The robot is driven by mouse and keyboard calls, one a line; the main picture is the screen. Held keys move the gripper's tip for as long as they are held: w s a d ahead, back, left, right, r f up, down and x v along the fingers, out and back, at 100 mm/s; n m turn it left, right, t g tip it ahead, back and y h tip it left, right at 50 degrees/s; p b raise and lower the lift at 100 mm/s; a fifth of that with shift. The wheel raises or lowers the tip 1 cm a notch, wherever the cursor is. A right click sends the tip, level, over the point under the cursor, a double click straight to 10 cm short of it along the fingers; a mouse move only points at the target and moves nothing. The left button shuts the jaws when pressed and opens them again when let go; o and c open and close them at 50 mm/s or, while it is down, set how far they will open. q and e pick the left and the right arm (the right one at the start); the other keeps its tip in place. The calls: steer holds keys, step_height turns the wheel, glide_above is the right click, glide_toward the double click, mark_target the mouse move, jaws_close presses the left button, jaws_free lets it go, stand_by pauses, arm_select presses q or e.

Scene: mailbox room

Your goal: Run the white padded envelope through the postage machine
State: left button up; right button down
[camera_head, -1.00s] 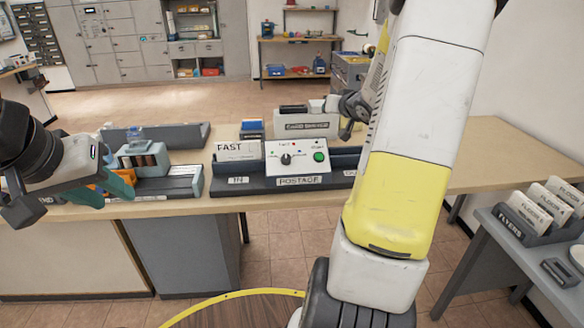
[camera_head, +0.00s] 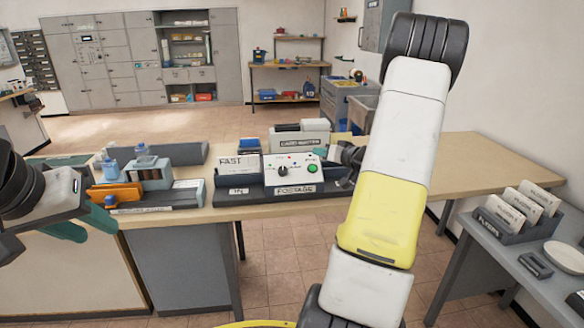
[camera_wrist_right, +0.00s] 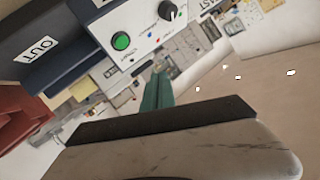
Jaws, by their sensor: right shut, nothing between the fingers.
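The postage machine (camera_head: 270,187) stands on the counter, with a dark tray marked IN at its left end. Its white panel has a black knob and a green button (camera_head: 312,168). The right wrist view shows the green button (camera_wrist_right: 121,41) and the OUT label (camera_wrist_right: 42,50). My right gripper (camera_wrist_right: 158,70) is shut and empty, its teal fingers below the panel and apart from the button in that picture. In the head view my right arm partly hides it. My left gripper (camera_head: 84,224) is open and empty at the counter's front left. I cannot make out a white padded envelope.
Left of the machine is a grey holder with an orange item (camera_head: 115,192) and a blue-capped bottle. A card holder (camera_head: 300,137) stands behind the machine. A side table with a flyer rack (camera_head: 507,210) is at right. The counter's right part is clear.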

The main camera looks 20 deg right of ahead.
mark_target(313, 168)
steer(key=shift+w+d+f, duration=0.2)
steer(key=shift+w+f, duration=0.6)
steer(key=shift+f, duration=0.35)
steer(key=shift+w+d+f, duration=0.15)
steer(key=shift+w+f, duration=0.6)
steer(key=shift+f, duration=0.45)
steer(key=shift+w+d+f, duration=0.2)
steer(key=shift+w+f, duration=0.6)
steer(key=shift+f, duration=0.35)
steer(key=shift+w+f, duration=0.2)
steer(key=shift+f, duration=0.15)
